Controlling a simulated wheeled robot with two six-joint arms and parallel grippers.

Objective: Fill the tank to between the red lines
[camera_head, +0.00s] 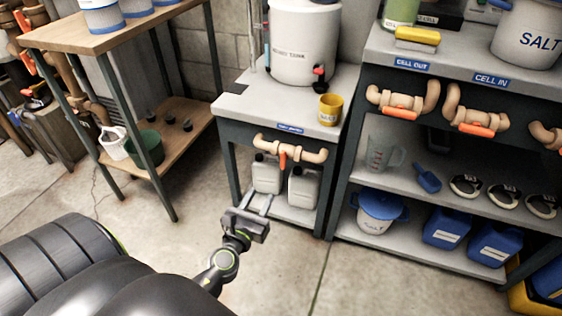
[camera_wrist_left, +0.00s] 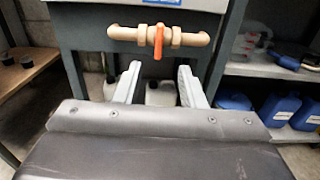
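The white tank (camera_head: 303,45) stands on a small grey bench, with a black and red tap (camera_head: 319,78) low on its front. A thin upright tube (camera_head: 267,45) is at its left; red lines and a liquid level cannot be made out. Under the bench top is a tan pipe (camera_head: 310,155) with an orange valve handle (camera_head: 283,158). In the left wrist view the handle (camera_wrist_left: 158,42) hangs vertically across the horizontal pipe. My left gripper (camera_head: 257,201) is open and empty, below and in front of the valve, apart from it. My right gripper is not in view.
A yellow cup (camera_head: 330,109) stands at the bench's right edge. Pale jugs (camera_head: 303,187) sit on its lower shelf. The right shelving (camera_head: 385,243) holds more orange-handled valves and blue containers. A wooden-topped table (camera_head: 60,38) is at left. The floor in front is clear.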

